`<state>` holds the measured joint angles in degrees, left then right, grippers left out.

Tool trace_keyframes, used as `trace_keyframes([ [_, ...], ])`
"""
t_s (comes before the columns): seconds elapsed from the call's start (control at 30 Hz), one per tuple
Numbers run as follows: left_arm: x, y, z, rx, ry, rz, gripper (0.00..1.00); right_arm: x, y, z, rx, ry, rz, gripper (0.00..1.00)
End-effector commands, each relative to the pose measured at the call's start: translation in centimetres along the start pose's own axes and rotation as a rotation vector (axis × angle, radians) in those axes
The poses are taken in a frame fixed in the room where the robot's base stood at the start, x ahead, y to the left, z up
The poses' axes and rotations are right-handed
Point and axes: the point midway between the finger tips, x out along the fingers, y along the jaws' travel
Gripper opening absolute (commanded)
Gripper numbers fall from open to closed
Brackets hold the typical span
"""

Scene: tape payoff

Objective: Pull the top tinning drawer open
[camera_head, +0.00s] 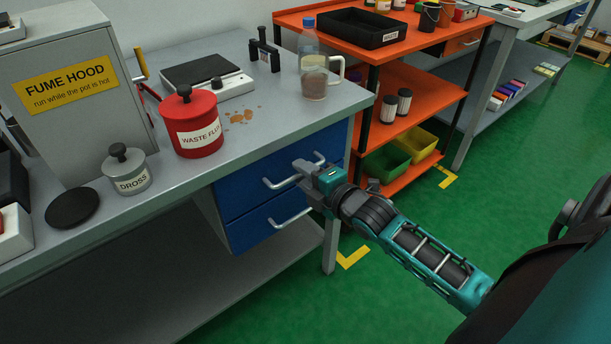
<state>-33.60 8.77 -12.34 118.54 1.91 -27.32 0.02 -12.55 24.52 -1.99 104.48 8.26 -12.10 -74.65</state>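Two blue drawers sit one above the other under the grey bench. The top drawer (236,190) looks shut, its front close under the bench top. Its pale bar handle (279,184) shows left of my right gripper. The lower drawer (245,231) also looks shut and has its own bar handle (291,219). My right gripper (302,178) comes in from the right, with its fingers at the right part of the top handle. The fingers overlap the handle in this view, so I cannot tell whether they grip it. My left gripper is out of view.
The bench top (235,140) holds a red waste flux pot (190,139), a dross pot (127,177), a bottle (311,65) and a fume hood (62,109). An orange shelf (405,128) stands right of the bench. Green floor (400,310) is free in front.

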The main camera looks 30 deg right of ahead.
Motion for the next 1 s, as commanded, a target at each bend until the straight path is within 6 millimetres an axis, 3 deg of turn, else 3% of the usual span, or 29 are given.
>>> trace_keyframes([
  [0.13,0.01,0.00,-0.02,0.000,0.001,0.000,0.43,-0.02,-0.01,-0.02,0.000,0.000,0.000,0.36],
  [0.5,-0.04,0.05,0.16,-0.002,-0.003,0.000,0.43,-0.04,-0.02,-0.02,0.000,0.000,0.000,0.00],
  [1.0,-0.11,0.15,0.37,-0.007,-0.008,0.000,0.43,-0.05,-0.03,-0.01,0.000,0.000,-0.001,0.00],
])
